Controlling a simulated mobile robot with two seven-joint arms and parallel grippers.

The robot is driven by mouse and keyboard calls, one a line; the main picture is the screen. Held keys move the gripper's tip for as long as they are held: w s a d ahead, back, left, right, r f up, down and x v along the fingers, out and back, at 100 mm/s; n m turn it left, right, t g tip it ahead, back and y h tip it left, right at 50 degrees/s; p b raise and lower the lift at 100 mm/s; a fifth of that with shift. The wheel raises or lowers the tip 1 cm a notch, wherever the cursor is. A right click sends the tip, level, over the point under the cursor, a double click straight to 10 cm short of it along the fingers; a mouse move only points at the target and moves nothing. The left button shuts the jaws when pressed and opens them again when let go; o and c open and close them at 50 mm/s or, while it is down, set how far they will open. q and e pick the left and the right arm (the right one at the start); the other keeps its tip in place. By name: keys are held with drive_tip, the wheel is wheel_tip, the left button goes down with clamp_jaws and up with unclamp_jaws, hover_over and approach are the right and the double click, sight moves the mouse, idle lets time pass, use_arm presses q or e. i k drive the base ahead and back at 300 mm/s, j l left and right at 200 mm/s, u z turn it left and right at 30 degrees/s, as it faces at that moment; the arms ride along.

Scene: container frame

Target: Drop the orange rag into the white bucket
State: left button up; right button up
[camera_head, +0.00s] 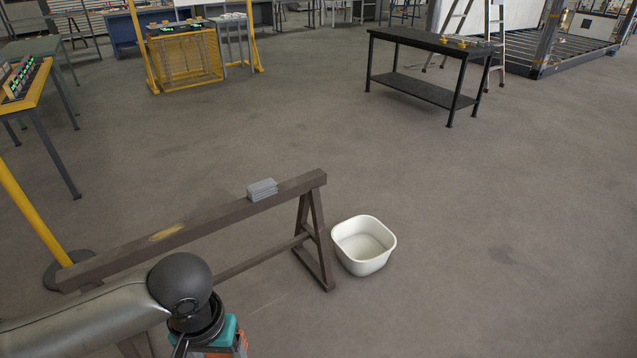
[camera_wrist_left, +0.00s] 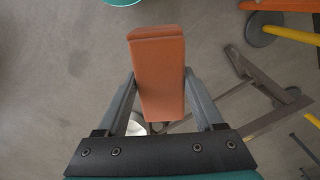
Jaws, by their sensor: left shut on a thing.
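In the head view my left gripper is mostly cut off at the bottom edge, left of the bucket, with a bit of orange (camera_head: 241,344) showing. In the left wrist view a small white patch (camera_wrist_left: 136,126), perhaps the bucket, shows behind the rag and is mostly hidden. My right gripper is not in view.
A brown sawhorse (camera_head: 215,210) bearing a grey block (camera_head: 262,189) stands between my left arm and the room. A black table (camera_head: 430,42) stands at the back right. A yellow post rises at the left. The floor right of the bucket is clear.

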sight(358, 253)
drive_tip(key=i+l+z, duration=0.1)
drive_tip(key=i+l, duration=0.2)
drive_tip(key=i, duration=0.3)
drive_tip(key=i+l+z, duration=0.1)
drive_tip(key=i+l, duration=0.2)
drive_tip(key=i, duration=0.3)
drive_tip(key=i+l+z, duration=0.1)
drive_tip(key=i, duration=0.5)
drive_tip(key=i+l+z, duration=0.1)
drive_tip(key=i+l, duration=0.15)
drive_tip(key=i, duration=0.4)
drive_tip(key=i+l+z, duration=0.1)
drive_tip(key=i, duration=0.5)
